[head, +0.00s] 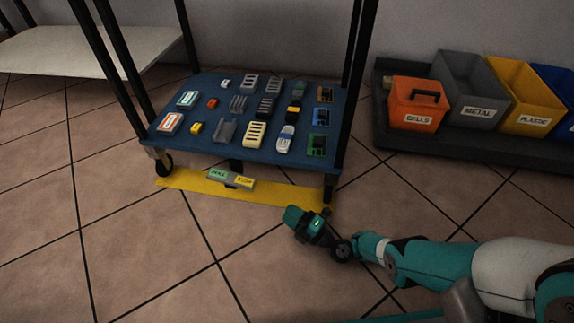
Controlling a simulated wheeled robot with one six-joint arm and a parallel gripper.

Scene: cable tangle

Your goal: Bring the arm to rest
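My arm, teal and white, reaches in from the right edge in the head view, low over the tiled floor. My gripper (300,219) is at its left end, near the right end of the yellow floor strip and in front of the blue shelf. The fingers are small and dark from this angle, and I cannot tell whether they are open or shut. I see no object clearly held. No cable shows in view.
A blue shelf (220,142) on black posts carries several small parts. Labelled bins, including an orange one (415,104), stand on a dark tray (390,143) at right. Floor at left is clear.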

